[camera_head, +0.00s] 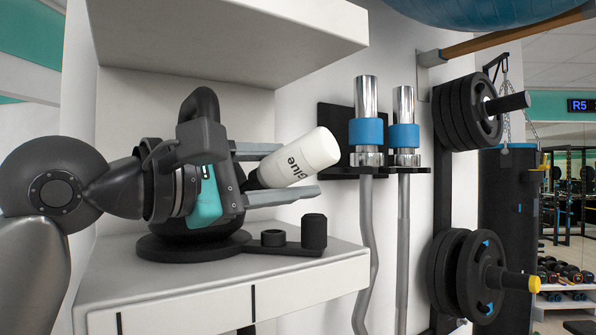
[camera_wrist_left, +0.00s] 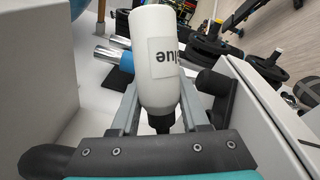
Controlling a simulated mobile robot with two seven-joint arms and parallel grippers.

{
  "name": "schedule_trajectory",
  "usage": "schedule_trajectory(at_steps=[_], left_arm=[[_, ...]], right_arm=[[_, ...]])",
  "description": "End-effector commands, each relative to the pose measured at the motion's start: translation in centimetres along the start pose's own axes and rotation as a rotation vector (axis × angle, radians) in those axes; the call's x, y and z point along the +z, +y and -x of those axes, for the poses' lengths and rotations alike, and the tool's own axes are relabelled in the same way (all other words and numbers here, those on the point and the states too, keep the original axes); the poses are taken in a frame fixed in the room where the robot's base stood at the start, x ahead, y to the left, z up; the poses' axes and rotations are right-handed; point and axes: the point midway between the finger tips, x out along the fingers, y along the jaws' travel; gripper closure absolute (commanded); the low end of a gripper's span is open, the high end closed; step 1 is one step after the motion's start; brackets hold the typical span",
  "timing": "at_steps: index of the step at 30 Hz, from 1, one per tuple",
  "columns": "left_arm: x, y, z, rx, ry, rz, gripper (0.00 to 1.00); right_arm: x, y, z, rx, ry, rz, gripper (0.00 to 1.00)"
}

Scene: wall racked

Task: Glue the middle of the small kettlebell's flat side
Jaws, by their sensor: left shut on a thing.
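My left gripper (camera_head: 302,172) is shut on a white glue bottle (camera_head: 308,155) with "Glue" on its side. The bottle is tilted, its black nozzle (camera_head: 254,180) pointing down and left, back toward the gripper's palm. In the left wrist view the bottle (camera_wrist_left: 155,60) sits between the two grey fingers, nozzle toward the wrist. A black kettlebell (camera_head: 202,100) stands on the white shelf behind my gripper. Its handle shows above the gripper, and most of its body is hidden. I cannot make out its flat side. My right gripper is not in view.
A black round base (camera_head: 160,248) lies on the white shelf (camera_head: 310,270), with two black cylinders (camera_head: 314,232) to its right. A white upper shelf (camera_head: 230,60) hangs above. Chrome bars with blue collars (camera_head: 366,132) and racked plates (camera_head: 462,112) are at the right.

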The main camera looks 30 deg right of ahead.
Motion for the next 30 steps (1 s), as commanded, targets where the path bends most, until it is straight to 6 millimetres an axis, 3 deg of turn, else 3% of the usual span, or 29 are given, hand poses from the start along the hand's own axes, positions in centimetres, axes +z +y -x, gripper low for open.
schedule_trajectory(at_steps=[30], left_arm=[[-0.4, 0.4, 4.6, 0.007, 0.012, 0.002, 1.0]], right_arm=[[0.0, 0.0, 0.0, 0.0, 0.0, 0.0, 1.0]])
